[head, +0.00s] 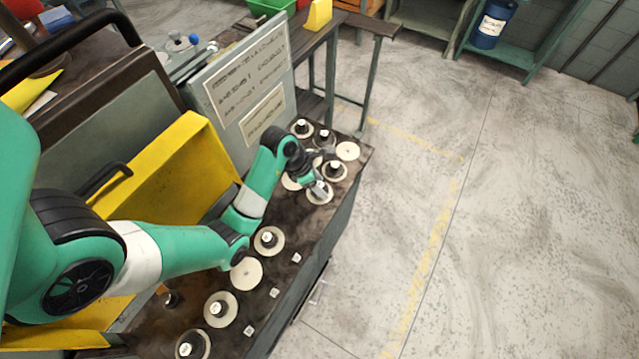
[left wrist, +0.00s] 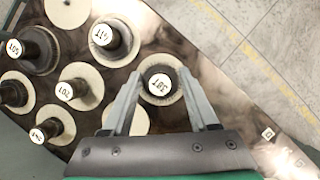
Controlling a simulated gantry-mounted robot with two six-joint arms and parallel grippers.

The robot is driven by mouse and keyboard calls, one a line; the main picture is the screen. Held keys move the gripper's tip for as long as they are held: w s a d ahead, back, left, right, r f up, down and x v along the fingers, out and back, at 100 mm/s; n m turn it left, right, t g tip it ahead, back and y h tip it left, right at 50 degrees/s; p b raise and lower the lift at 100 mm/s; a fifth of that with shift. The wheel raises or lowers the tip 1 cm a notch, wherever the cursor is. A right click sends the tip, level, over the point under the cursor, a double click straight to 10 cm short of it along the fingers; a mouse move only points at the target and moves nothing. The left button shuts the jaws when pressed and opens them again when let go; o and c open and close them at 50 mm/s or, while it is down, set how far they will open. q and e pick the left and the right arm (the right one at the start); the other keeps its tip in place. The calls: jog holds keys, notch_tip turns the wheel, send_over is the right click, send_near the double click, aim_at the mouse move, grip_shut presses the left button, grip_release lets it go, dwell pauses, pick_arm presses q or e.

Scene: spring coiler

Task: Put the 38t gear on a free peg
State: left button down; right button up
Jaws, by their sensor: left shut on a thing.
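My left gripper (head: 317,183) is over the far end of the dark bench. In the left wrist view its two fingers (left wrist: 160,80) are shut on a dark gear (left wrist: 160,84) with a white top label that reads upside down like 38t. A pale round disc shows around and under this gear; I cannot tell whether they touch. In the head view the gear (head: 319,189) is partly covered by the gripper. Bare pale discs with no gear on them are at the far corner (head: 348,151) and mid-bench (head: 246,272). My right gripper is not in view.
Several other labelled gears stand on pale discs close to the gripper, among them one marked 114 (left wrist: 108,36). More gears (head: 269,239) line the near bench. A sign panel (head: 245,90) and a yellow panel (head: 165,165) rise behind. Open floor lies right.

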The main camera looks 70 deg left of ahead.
pick_arm(q)
jog(key=shift+f+b, duration=0.55)
jog(key=shift+b, duration=0.05)
dwell(0.6)
jog(key=shift+c, duration=0.4)
grip_release()
jog(key=p+v, duration=0.8)
jog(key=v, duration=0.3)
jog(key=shift+r, duration=0.3)
jog(key=shift+s+a, duration=0.1)
jog(key=shift+s, duration=0.05)
notch_tip(320, 180, up, 6)
jog(key=p, duration=0.8)
jog(key=shift+p, duration=0.3)
